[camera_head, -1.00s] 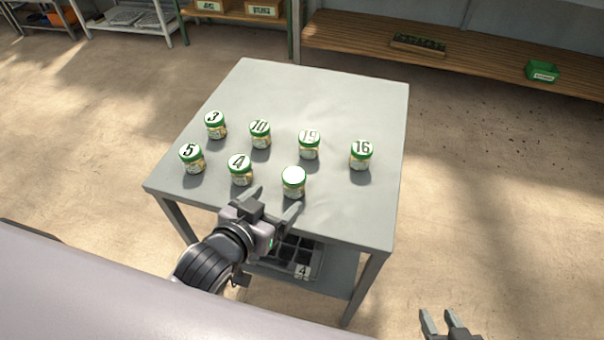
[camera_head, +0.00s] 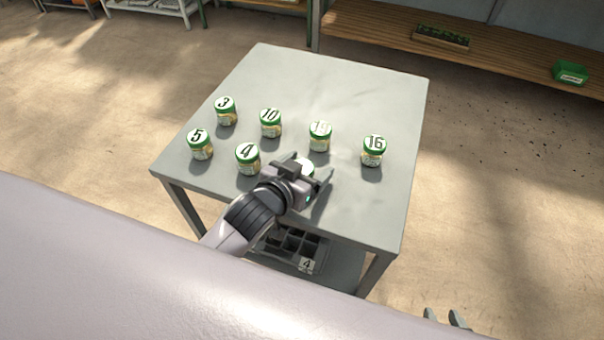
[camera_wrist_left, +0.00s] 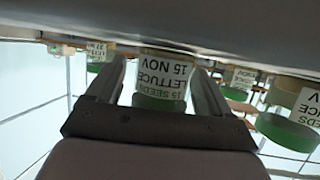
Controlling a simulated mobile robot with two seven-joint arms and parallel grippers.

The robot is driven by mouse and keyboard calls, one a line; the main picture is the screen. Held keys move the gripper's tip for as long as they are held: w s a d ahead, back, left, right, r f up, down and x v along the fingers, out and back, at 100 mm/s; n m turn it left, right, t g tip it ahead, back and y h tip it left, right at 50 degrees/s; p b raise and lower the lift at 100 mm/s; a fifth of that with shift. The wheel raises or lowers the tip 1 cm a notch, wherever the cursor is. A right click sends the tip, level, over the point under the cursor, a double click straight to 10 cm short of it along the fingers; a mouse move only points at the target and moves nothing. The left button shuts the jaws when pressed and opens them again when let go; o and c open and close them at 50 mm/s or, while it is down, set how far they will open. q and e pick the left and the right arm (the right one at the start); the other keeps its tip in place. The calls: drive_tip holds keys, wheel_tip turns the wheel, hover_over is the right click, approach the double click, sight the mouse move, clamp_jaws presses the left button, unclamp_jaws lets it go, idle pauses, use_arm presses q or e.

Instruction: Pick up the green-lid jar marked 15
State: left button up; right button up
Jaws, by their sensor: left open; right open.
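The green-lid jar (camera_head: 307,166) at the table's front is mostly hidden behind my left gripper (camera_head: 308,168) in the head view; its lid number is washed out. In the left wrist view, upside down, this jar (camera_wrist_left: 162,75) has a label reading "15 SEEDS LETTUCE 15 NOV" and stands between the two open fingers (camera_wrist_left: 160,85). I cannot tell whether either finger touches it. My right gripper (camera_head: 446,318) shows only its fingertips at the bottom edge of the head view, open and away from the table.
Other green-lid jars stand close by: 4 (camera_head: 247,158) to the left, a glare-washed lid (camera_head: 320,137) just behind, 16 (camera_head: 373,150) to the right. Jars 3 (camera_head: 226,111), 10 (camera_head: 271,123) and 5 (camera_head: 200,144) are farther left. The grey table (camera_head: 340,85) is clear at the back.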

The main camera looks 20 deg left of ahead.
use_arm(q)
drive_tip(key=c, duration=1.1)
drive_tip(key=shift+r, duration=0.15)
